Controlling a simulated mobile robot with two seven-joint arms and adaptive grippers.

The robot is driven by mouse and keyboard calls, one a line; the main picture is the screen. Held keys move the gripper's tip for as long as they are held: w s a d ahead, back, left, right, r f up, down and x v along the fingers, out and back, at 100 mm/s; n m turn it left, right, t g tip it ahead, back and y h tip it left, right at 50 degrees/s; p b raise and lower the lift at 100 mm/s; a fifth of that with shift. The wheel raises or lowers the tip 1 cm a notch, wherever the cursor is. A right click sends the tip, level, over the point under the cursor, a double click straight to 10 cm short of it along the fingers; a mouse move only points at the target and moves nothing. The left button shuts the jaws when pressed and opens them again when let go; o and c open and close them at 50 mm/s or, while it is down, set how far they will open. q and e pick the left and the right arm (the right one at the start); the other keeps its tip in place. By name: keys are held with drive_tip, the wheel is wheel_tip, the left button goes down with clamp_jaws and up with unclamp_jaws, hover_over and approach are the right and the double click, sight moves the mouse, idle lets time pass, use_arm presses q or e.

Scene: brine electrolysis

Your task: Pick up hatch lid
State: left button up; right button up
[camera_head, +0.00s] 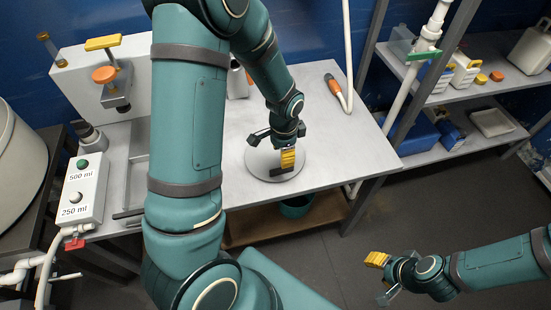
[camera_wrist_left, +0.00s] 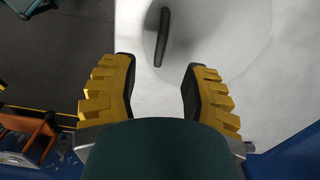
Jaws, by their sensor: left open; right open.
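The hatch lid (camera_head: 258,163) looks like a flat, round grey disc with a dark bar handle (camera_head: 282,172), lying on the light table. My left gripper (camera_head: 284,152) is over the lid with its fingers pointing down, close to the handle. In the left wrist view the lid (camera_wrist_left: 220,35) is pale and its handle (camera_wrist_left: 162,37) stands just ahead of the gap between the open yellow-and-black fingers of the left gripper (camera_wrist_left: 160,68). No contact with the handle shows. My right gripper (camera_head: 381,278) is open and empty over the floor at the lower right.
An orange-handled tool (camera_head: 335,90) lies at the table's back right. A box with buttons marked 500 ml and 250 ml (camera_head: 83,190) stands at the left. A dark green bucket (camera_head: 297,206) is under the table. Shelves (camera_head: 470,150) stand at the right.

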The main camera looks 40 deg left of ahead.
use_arm(q)
wheel_tip(320, 180, down, 2)
drive_tip(key=shift+s+f, duration=0.1)
drive_tip(key=shift+f, duration=0.1)
wheel_tip(320, 180, down, 6)
drive_tip(key=shift+a+r+b, duration=0.1)
drive_tip(key=shift+r+b, duration=0.05)
drive_tip(key=shift+b, duration=0.85)
clamp_jaws()
